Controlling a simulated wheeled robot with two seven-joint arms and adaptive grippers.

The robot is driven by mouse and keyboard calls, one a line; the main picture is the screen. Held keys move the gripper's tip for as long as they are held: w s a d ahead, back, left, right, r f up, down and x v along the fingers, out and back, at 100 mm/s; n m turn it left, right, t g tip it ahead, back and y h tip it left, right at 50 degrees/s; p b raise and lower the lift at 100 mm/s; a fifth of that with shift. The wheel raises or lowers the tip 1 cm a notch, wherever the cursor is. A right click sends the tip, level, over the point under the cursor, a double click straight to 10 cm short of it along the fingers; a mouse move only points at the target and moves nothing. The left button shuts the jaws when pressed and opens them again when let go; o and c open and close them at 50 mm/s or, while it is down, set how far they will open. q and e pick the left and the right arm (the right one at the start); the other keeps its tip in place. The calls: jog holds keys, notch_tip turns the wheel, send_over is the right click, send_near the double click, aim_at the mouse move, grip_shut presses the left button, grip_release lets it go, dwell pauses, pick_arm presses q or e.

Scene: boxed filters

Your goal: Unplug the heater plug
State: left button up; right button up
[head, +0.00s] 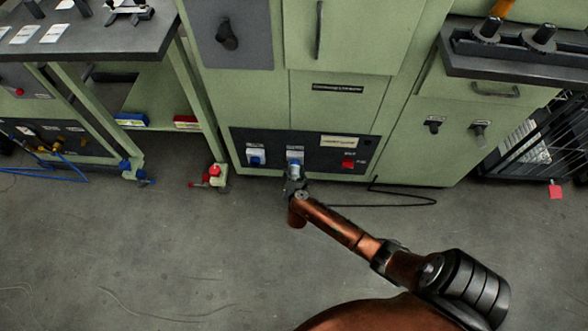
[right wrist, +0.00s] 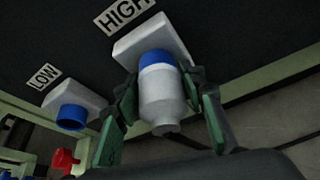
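The heater plug (right wrist: 160,105), white with a grey end, sits in the blue collar of the white socket (right wrist: 150,38) under the HIGH label in the right wrist view. In the head view this socket (head: 295,155) is on the dark panel low on the green cabinet. My right gripper (right wrist: 162,88) has a finger on each side of the plug, with the tips against its sides near the blue collar. In the head view my right gripper (head: 294,184) is at the plug and partly covers it. My left gripper is out of view.
A second socket (right wrist: 78,108), marked LOW, is left of the plug with nothing in it. A red switch (head: 348,163) is on the panel's right. A black cable (head: 400,205) lies on the floor. A red-topped fitting (head: 215,172) stands by the left bench leg.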

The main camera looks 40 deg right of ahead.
aim_at(294, 180)
jog(key=c, duration=0.8)
jog(key=shift+s+a, duration=0.1)
jog(key=shift+a, duration=0.05)
jog(key=shift+s+a, duration=0.5)
jog(key=shift+a, duration=0.05)
jog(key=shift+s+a+p, duration=0.2)
jog(key=shift+a+p, duration=0.05)
jog(key=shift+p, duration=0.1)
jog(key=shift+s+a, duration=0.15)
jog(key=shift+a, duration=0.05)
jog(key=shift+s+a, duration=0.55)
jog(key=shift+a, duration=0.05)
jog(key=shift+s+a+p, duration=0.35)
jog(key=shift+a, duration=0.05)
